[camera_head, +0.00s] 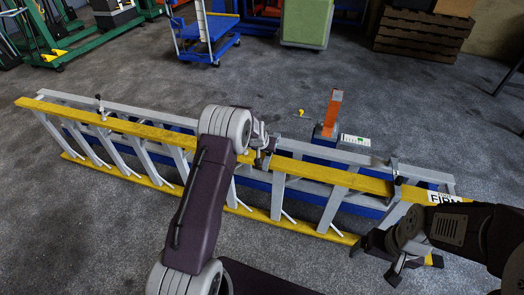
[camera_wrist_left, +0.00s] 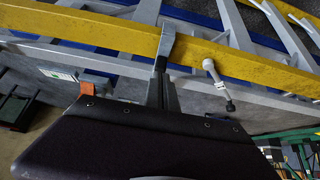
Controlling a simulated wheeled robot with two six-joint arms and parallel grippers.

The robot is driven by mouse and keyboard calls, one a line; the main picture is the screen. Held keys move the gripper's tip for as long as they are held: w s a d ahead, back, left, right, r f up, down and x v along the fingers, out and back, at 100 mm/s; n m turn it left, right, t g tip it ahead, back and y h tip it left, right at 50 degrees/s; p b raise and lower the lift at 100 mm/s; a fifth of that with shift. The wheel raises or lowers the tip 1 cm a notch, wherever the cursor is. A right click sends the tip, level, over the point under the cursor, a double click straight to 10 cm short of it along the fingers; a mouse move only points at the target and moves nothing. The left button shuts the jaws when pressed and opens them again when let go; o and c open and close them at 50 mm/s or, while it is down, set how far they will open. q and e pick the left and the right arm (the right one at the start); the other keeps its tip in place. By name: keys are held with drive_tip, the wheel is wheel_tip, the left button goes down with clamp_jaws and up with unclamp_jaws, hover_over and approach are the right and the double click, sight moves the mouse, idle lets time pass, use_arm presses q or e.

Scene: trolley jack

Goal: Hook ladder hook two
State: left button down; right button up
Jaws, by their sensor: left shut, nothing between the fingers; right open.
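The ladder, with yellow rails (camera_head: 150,126) and grey rungs, lies on its side across the head view. A small hook fitting with a dark knob (camera_head: 99,101) sits on its left part; what appears to be the same fitting shows in the left wrist view (camera_wrist_left: 215,84). Another dark-topped fitting (camera_head: 394,168) is near the right end. I cannot tell which is hook two. My left gripper (camera_head: 262,158) is shut and empty at the middle of the upper yellow rail; its fingers cross that rail in the left wrist view (camera_wrist_left: 167,45). My right gripper (camera_head: 408,268) is open, below the ladder's right end.
The blue trolley jack (camera_head: 323,133) with an orange upright (camera_head: 332,108) is behind and under the ladder. A blue cart (camera_head: 208,38), a green bin (camera_head: 307,22) and brown stacked pallets (camera_head: 420,32) stand at the back. The floor left of the ladder's front is clear.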

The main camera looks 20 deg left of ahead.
use_arm(q)
drive_tip(key=s+r+b, duration=0.1)
drive_tip(key=s+b, duration=0.2)
drive_tip(key=s, duration=0.3)
drive_tip(key=shift+r+b, duration=0.15)
drive_tip(key=shift+b, duration=0.15)
drive_tip(key=shift+d, duration=0.15)
